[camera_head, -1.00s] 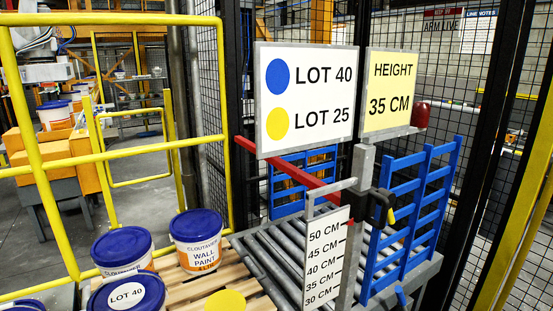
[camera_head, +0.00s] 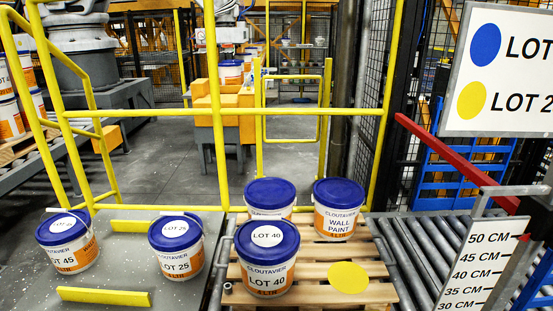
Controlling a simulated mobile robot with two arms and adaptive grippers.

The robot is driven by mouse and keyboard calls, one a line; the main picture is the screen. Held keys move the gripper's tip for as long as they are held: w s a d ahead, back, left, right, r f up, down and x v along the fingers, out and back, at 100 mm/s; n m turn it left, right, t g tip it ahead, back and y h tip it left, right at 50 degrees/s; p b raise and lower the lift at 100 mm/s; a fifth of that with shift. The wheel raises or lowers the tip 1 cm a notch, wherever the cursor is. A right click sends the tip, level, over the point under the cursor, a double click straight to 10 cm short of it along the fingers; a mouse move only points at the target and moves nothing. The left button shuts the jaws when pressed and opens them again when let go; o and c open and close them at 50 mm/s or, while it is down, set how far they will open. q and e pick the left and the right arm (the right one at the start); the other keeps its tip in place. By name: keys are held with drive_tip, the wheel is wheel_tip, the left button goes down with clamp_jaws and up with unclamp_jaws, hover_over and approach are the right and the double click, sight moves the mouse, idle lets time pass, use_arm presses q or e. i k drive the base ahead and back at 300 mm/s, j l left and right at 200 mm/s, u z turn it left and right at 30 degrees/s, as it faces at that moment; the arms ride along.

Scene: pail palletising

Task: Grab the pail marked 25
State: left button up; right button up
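The pail marked LOT 25 (camera_head: 176,247) is white with an orange band and a blue lid. It stands upright on a grey surface (camera_head: 130,290), left of the wooden pallet. The pail marked LOT 45 (camera_head: 68,242) stands to its left, apart from it. On the pallet (camera_head: 315,291) stand a LOT 40 pail (camera_head: 267,263), a pail labelled WALL PAINT (camera_head: 340,212) and a third pail (camera_head: 270,196) partly hidden behind LOT 40. A yellow disc (camera_head: 348,277) lies bare on the pallet's front right. Neither of my grippers is in view.
Yellow strips (camera_head: 104,297) lie in front of and between the two left pails. A yellow railing (camera_head: 220,114) runs behind.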

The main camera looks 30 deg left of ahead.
sight(177, 238)
drive_tip(key=u, duration=1.75)
